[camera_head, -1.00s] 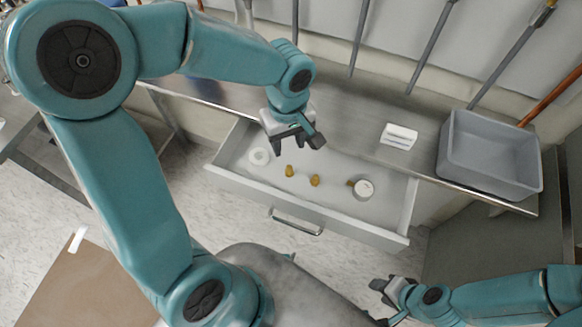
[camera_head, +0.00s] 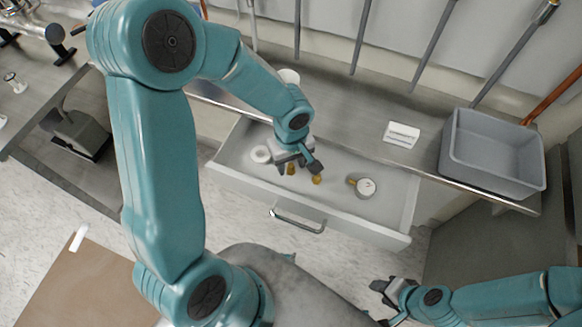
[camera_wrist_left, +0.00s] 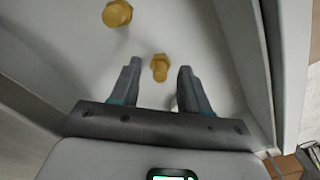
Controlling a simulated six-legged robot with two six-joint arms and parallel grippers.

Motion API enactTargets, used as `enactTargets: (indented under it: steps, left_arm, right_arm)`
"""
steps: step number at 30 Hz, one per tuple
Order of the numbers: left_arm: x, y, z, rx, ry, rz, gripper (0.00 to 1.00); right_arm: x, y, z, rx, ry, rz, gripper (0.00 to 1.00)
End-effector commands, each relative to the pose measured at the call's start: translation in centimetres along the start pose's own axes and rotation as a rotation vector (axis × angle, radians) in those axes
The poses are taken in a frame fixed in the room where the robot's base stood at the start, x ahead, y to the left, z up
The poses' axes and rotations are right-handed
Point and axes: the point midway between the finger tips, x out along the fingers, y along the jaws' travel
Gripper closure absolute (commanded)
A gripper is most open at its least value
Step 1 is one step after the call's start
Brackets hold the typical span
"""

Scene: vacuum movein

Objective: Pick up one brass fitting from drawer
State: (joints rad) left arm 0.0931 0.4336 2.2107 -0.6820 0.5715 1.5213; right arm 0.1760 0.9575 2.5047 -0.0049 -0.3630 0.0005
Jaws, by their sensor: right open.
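The pulled-out white drawer (camera_head: 360,228) holds two small brass fittings, one at the left (camera_head: 290,169) and one to its right (camera_head: 317,180). My left gripper (camera_head: 298,166) is over the drawer and partly covers them. In the left wrist view its fingers (camera_wrist_left: 158,78) are spread apart. One brass fitting (camera_wrist_left: 160,68) shows between and just beyond the fingertips, with no visible contact. Another fitting (camera_wrist_left: 117,13) lies further off at the upper left. My right gripper (camera_head: 385,292) is open and empty at the lower right, away from the drawer.
The drawer also holds a white ring (camera_head: 261,154) and a round white-topped item with a brass stub (camera_head: 364,187). The drawer walls surround my left gripper.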

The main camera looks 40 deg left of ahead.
Motion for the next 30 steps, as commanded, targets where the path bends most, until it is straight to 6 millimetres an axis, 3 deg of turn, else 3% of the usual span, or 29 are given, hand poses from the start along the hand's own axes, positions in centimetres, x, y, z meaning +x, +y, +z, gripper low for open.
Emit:
enactTargets:
  steps: [1,4,14,19,23,30]
  left_arm:
    - [0.0,0.0,0.0,0.0,0.0,0.0,0.7]
    - [0.0,0.0,0.0,0.0,0.0,0.0,1.0]
    - [-0.1,0.0,0.0,0.0,0.0,0.0,1.0]
    - [-1.4,0.1,-0.1,0.001,0.003,0.002,1.0]
    - [-3.9,0.1,-0.1,-0.001,0.004,0.005,1.0]
    - [-11.2,0.1,-0.1,0.0,0.005,0.008,1.0]
  right_arm:
    - [0.0,0.0,0.0,0.0,0.0,0.0,0.57]
    - [0.0,0.0,0.0,0.0,0.0,0.0,0.57]
    - [0.0,0.0,0.0,0.0,0.0,0.0,0.57]
    - [-0.2,-0.1,0.0,0.0,0.0,0.0,0.57]
    - [-0.6,-0.2,0.0,0.0,0.0,0.0,0.57]
    - [-1.3,-0.5,0.0,0.0,0.0,0.0,0.57]
